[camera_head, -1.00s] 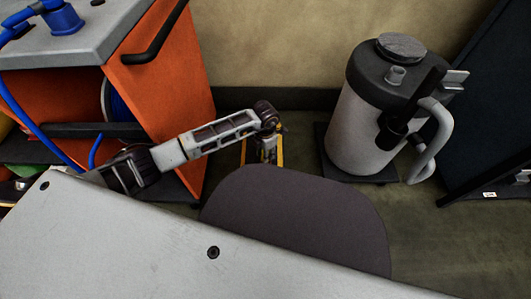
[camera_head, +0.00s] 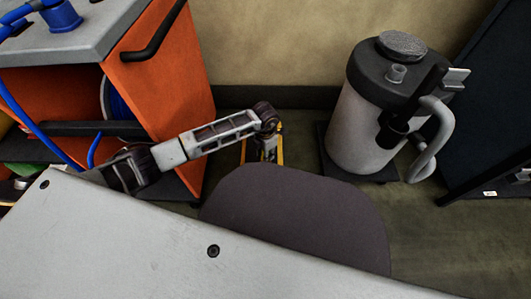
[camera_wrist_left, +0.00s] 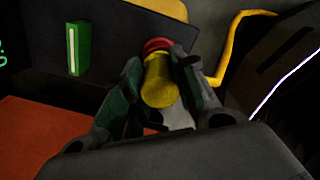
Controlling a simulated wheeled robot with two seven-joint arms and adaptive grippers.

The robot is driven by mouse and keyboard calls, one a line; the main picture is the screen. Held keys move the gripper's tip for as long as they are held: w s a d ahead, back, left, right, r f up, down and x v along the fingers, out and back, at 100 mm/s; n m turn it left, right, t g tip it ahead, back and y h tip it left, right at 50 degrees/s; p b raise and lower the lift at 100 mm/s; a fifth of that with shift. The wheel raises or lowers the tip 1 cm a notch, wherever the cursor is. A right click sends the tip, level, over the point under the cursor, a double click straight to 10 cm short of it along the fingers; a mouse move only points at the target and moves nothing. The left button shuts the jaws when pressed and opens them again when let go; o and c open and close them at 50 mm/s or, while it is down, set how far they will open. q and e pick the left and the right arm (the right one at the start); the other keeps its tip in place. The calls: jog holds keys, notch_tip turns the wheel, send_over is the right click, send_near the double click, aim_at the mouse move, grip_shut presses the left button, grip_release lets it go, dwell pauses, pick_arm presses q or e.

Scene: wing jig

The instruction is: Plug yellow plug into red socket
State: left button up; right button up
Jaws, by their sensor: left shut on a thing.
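The yellow plug (camera_wrist_left: 157,84) is between the two fingers of my left gripper (camera_wrist_left: 158,75) in the left wrist view. The gripper is shut on it. The red socket (camera_wrist_left: 157,45) shows as a red rim just beyond the plug's far end, on a dark panel. The plug lines up with the rim and covers most of it; I cannot tell how deep the plug sits in it. In the head view my left arm reaches down behind a dark rounded shape, and its gripper is hidden there. My right gripper is in neither view.
In the left wrist view a green block (camera_wrist_left: 78,48) stands on the dark panel (camera_wrist_left: 120,22), and a yellow cable (camera_wrist_left: 232,45) curves at right. In the head view an orange cart (camera_head: 165,85) stands at left and a grey canister (camera_head: 360,125) at right.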

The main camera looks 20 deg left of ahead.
pick_arm(q)
jog(key=o, duration=1.1)
jog(key=shift+c, duration=0.2)
jog(key=shift+r, duration=0.2)
jog(key=shift+r+p, duration=1.3)
jog(key=shift+r, duration=1.35)
jog(key=shift+r+p, duration=1.9)
jog(key=shift+r, duration=0.45)
jog(key=shift+r, duration=0.2)
